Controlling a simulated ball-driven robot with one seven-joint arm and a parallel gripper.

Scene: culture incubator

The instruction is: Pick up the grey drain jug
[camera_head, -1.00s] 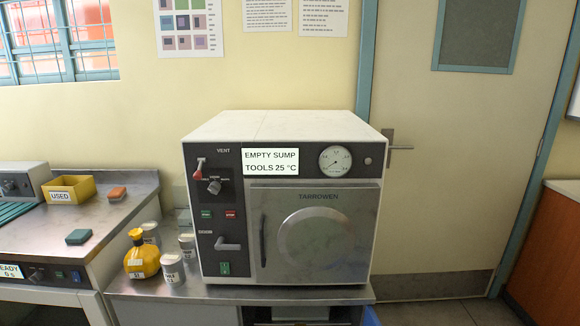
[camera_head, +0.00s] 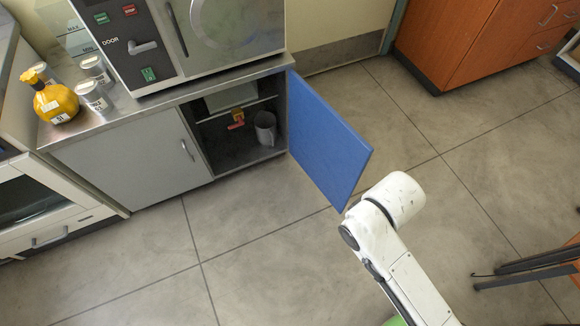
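The grey drain jug (camera_head: 265,128) stands inside the open cupboard under the incubator, at the right of its opening, on the cupboard floor. Beside it to the left is a red and yellow drain valve (camera_head: 237,119). The blue cupboard door (camera_head: 325,140) is swung open to the right of the opening. My white arm reaches up from the lower right, outside the cupboard and in front of the door. My gripper is not visible in this view.
The incubator (camera_head: 190,40) stands on the steel bench. A yellow bottle (camera_head: 56,102) and several white-grey pots (camera_head: 92,96) stand at the bench's left. The grey floor (camera_head: 250,235) before the cupboard is clear. Dark chair-like legs (camera_head: 530,266) show at the lower right; orange drawers (camera_head: 480,35) stand at the upper right.

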